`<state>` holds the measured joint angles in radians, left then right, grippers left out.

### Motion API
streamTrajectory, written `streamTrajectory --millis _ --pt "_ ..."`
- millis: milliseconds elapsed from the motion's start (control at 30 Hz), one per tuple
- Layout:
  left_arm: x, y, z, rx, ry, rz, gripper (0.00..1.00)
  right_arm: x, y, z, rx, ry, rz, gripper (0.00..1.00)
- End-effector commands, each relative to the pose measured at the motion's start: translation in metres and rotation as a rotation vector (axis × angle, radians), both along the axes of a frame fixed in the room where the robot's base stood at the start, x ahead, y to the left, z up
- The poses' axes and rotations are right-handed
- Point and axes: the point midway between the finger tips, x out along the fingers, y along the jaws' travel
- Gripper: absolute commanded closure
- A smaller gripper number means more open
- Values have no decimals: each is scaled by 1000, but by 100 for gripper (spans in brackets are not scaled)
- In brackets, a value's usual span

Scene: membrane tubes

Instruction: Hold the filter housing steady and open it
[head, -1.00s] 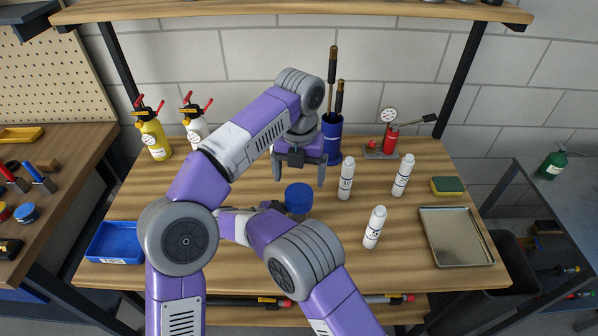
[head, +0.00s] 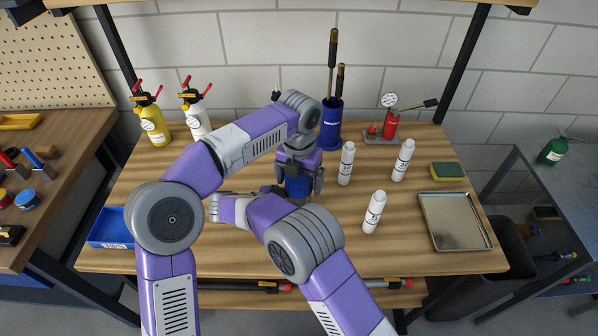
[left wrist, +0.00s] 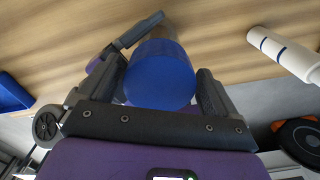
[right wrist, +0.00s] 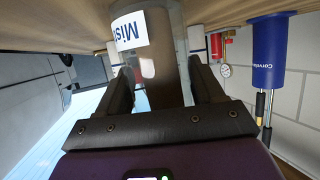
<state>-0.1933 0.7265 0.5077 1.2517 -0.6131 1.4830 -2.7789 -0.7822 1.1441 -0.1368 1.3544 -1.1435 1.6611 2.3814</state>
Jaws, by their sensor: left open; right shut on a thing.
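The filter housing stands upright on the bench, its blue cap (head: 297,188) on top. Its grey, see-through body (right wrist: 165,70) with a white label (right wrist: 130,31) shows in the right wrist view. My right gripper (right wrist: 158,88) is shut on this body from the side; in the head view it is mostly hidden behind my arms. My left gripper (head: 299,187) points down over the housing, fingers open on both sides of the cap. In the left wrist view the cap (left wrist: 160,78) lies between the fingers, with a small gap visible at the right finger.
White tubes stand to the right, at the back (head: 346,164), further right (head: 403,160) and nearer (head: 374,212). A metal tray (head: 455,235) and sponge (head: 447,172) lie far right. A blue holder with rods (head: 331,126) stands behind; a blue bin (head: 110,228) sits left.

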Motion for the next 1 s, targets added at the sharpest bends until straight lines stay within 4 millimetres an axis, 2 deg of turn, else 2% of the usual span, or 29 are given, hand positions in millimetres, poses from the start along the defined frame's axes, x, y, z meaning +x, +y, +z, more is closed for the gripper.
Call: streamTrajectory --millis 233,267,600,633,700,800,1000 --pt "0 0 -1 0 0 1 7 0 0 0 0 0 0 100" --pt "0 0 -1 0 0 1 10 0 0 0 0 0 0 100" --pt "0 0 -1 0 0 1 63 0 0 0 0 0 0 100" --pt "0 0 -1 0 0 1 24 0 0 0 0 0 0 100" --pt "0 0 -1 0 0 1 13 0 0 0 0 0 0 100" --pt "0 0 -1 0 0 1 1 0 0 0 0 0 0 100" --pt "0 0 -1 0 0 1 1 0 0 0 0 0 0 100"
